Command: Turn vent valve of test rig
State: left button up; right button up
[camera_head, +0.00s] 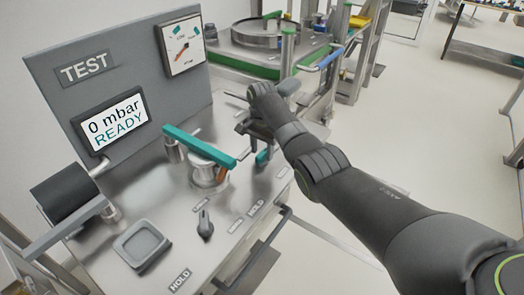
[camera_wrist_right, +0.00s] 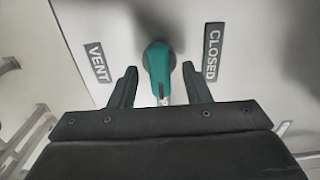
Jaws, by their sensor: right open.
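The vent valve has a teal handle (camera_wrist_right: 158,68) on a round grey base, between the VENT label (camera_wrist_right: 96,62) and the CLOSED label (camera_wrist_right: 213,52) in the right wrist view. The handle points down the picture, towards my gripper. In the head view part of the teal handle (camera_head: 262,157) shows beside my right gripper (camera_head: 250,143). My right gripper is open, with one finger on each side of the handle and visible gaps to both. The handle's lower tip lies between the fingers. My left gripper is out of view.
The test rig's bench (camera_head: 150,190) carries a screen (camera_head: 115,122) reading "0 mbar READY", a dial gauge (camera_head: 184,44), a long teal clamp lever (camera_head: 200,146), a small dark knob (camera_head: 205,225) and a square tray (camera_head: 141,245). Another metal rig (camera_head: 262,62) stands behind. Open floor lies right.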

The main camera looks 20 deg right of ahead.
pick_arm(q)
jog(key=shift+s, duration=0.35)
pick_arm(e)
jog(key=shift+f, duration=0.45)
jog(key=shift+c, duration=0.2)
grip_shut()
